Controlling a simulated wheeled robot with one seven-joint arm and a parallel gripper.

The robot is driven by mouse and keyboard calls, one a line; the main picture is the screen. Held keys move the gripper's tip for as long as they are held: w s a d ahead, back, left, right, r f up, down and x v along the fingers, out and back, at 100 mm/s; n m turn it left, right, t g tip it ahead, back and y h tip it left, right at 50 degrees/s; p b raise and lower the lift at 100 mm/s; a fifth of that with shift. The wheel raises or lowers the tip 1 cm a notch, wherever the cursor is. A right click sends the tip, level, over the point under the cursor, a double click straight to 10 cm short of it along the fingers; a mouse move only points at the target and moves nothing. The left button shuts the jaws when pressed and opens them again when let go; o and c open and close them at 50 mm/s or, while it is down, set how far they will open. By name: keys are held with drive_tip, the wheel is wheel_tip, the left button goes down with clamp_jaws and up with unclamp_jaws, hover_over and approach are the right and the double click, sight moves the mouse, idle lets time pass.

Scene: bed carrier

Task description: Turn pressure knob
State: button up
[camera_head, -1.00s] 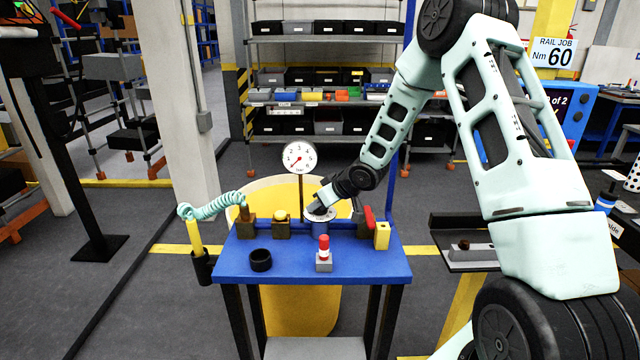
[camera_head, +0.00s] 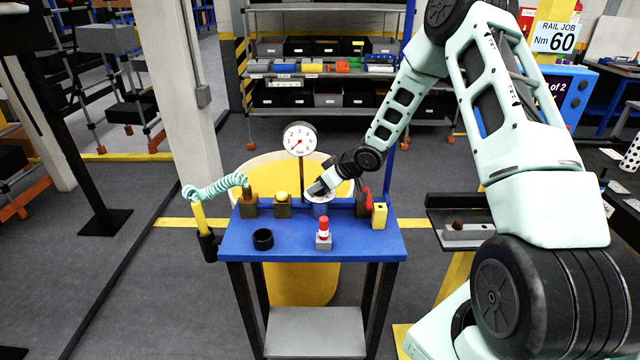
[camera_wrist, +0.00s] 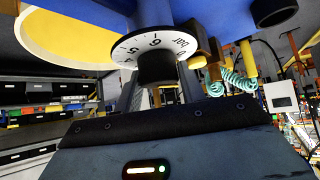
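In the wrist view the white dial (camera_wrist: 125,52), marked with numbers and "bar", surrounds a black knob (camera_wrist: 157,70). My gripper (camera_head: 318,188) is at the dial, reaching in from the upper right and covering part of it. Its dark body (camera_wrist: 165,145) fills the bottom of the wrist view. The fingers are not clear, so I cannot tell whether they touch the knob. A round white gauge (camera_head: 300,139) stands behind, its red needle pointing lower left.
The blue table (camera_head: 285,245) also carries a red-topped button (camera_head: 323,227), a black ring (camera_head: 263,239), a yellow-topped block (camera_head: 282,204), a red lever (camera_head: 367,199) and a yellow block (camera_head: 379,215). A coiled teal hose (camera_head: 215,188) hangs at the left. A yellow bin (camera_head: 300,290) stands behind.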

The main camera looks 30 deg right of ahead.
drive_tip(key=shift+o, duration=1.4)
drive_tip(key=p+v, duration=0.2)
drive_tip(key=v, duration=1.5)
drive_tip(key=shift+s, duration=0.2)
